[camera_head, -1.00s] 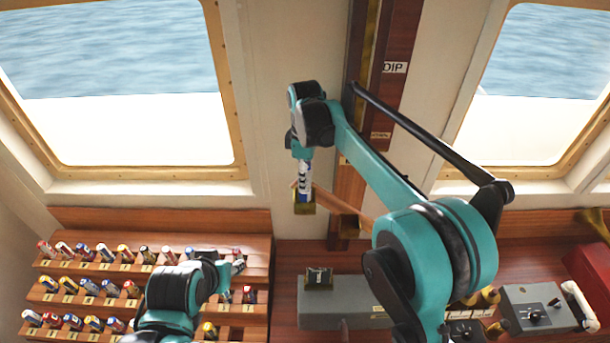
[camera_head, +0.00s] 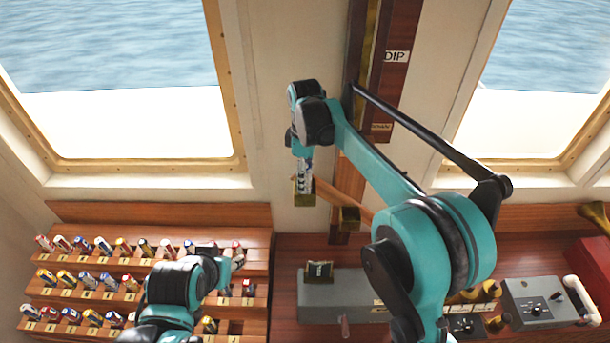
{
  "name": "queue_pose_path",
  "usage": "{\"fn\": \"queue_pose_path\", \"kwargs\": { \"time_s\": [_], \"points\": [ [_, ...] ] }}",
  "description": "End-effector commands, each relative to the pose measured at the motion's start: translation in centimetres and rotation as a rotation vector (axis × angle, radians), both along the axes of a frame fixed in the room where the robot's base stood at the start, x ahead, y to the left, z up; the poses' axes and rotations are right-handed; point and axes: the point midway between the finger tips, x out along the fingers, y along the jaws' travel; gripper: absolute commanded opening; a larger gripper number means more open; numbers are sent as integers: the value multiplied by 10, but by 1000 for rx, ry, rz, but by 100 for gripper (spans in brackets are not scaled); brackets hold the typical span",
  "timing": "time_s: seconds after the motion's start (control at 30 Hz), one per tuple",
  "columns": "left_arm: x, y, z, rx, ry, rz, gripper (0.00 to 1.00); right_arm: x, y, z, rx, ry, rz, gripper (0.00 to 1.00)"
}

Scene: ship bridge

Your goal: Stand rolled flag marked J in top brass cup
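My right gripper (camera_head: 302,153) is at the wall post, pointing down. It appears shut on a rolled white and blue flag (camera_head: 304,175), which hangs upright with its lower end at the mouth of the upper brass cup (camera_head: 304,196). The end seems to be inside the cup, but the cup's front hides it. The flag's letter is too small to read.
The stepped wooden rack (camera_head: 160,212) holds several rolled flags in rows. A grey box (camera_head: 340,302) with a small dark sign is on the desk. A grey control box (camera_head: 535,303) with a handset and a red box (camera_head: 592,262) are at the right.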

Motion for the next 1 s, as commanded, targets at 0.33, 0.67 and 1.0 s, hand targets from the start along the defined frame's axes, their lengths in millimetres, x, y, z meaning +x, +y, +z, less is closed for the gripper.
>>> {"fn": "queue_pose_path", "kwargs": {
  "time_s": [0.33, 0.67, 1.0],
  "points": [
    [0, 0, 0, 0, 0, 0, 40, 0, 0, 16, 0, 0, 0, 55],
    [0, 0, 0, 0, 0, 0, 40, 0, 0, 86, 0, 0, 0, 55],
    [0, 0, 0, 0, 0, 0, 40, 0, 0, 120, 0, 0, 0, 55]
  ]
}}
